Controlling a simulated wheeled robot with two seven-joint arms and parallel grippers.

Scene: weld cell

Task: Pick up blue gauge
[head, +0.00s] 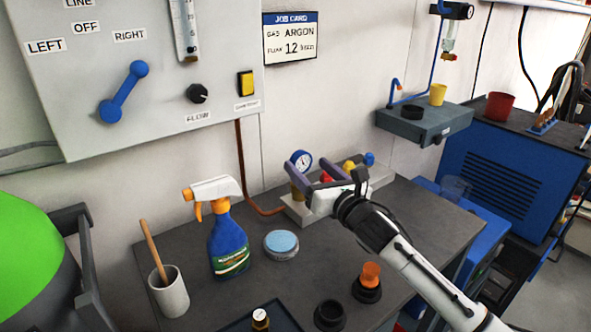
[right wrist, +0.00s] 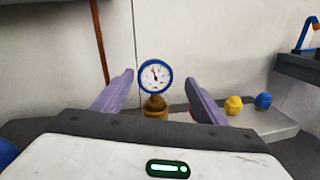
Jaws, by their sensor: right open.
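The blue gauge (head: 301,160) has a round white dial in a blue rim. It stands at the left end of a pale rack on the grey bench, near the wall. In the right wrist view the blue gauge (right wrist: 155,76) is upright on a brass fitting, dial facing me. My right gripper (head: 307,176) is at the gauge. In the right wrist view the purple fingers of the right gripper (right wrist: 160,88) are open, one on each side of the gauge with visible gaps. The gripper body hides the rack's front. My left gripper is not in view.
A red piece (head: 326,177), a yellow piece (head: 349,165) and a blue piece (head: 369,159) stand along the rack to the right. A spray bottle (head: 228,240), a round tin (head: 281,245) and a cup with a stick (head: 168,292) stand on the left.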

